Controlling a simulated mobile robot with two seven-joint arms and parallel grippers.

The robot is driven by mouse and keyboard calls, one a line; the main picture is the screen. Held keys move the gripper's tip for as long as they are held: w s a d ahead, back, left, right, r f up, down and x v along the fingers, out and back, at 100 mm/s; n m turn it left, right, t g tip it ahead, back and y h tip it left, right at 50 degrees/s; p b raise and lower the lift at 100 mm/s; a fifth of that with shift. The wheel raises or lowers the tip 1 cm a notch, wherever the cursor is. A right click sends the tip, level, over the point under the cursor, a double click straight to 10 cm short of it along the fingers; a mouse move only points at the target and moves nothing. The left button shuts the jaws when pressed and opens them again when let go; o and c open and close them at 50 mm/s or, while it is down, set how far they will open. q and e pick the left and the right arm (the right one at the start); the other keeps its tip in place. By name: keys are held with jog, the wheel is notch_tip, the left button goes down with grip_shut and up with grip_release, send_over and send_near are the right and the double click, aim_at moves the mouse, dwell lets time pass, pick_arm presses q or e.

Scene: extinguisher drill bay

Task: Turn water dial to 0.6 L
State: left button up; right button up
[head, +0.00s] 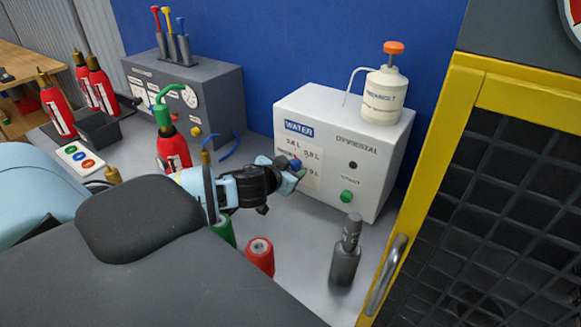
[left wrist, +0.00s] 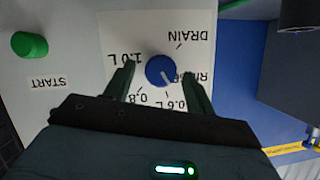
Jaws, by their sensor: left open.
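The water dial is a round blue knob (left wrist: 161,70) on the front of the white WATER dispenser (head: 372,155). It also shows in the head view (head: 295,164), partly hidden by my gripper. My left gripper (head: 288,172) is open at the dial. In the left wrist view its two fingers (left wrist: 160,76) stand on either side of the knob, with gaps that look clear. That view is upside down. The dial's light mark points to its lower right, roughly between the partly hidden RINSE label and 0.6 L (left wrist: 174,104). My right gripper is in neither view.
A green START button (head: 346,196) is beside the dial panel, and a white bottle with an orange cap (head: 386,90) stands on the dispenser. A dark grey cylinder (head: 345,255) and a red cylinder (head: 260,255) stand in front. A yellow-framed mesh door (head: 425,150) is at the right.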

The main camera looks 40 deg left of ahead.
pick_arm(q)
jog(key=shift+w+f, duration=0.1)
jog(key=shift+w, duration=0.15)
jog(key=c, duration=1)
jog(key=shift+o, duration=0.2)
jog(key=shift+f+m+y, duration=0.1)
jog(key=shift+m+y, duration=0.7)
jog(key=shift+m, duration=0.3)
jog(key=o, duration=1)
jog(key=shift+c, duration=0.2)
jog(key=shift+d, duration=0.1)
jog(key=v, duration=0.8)
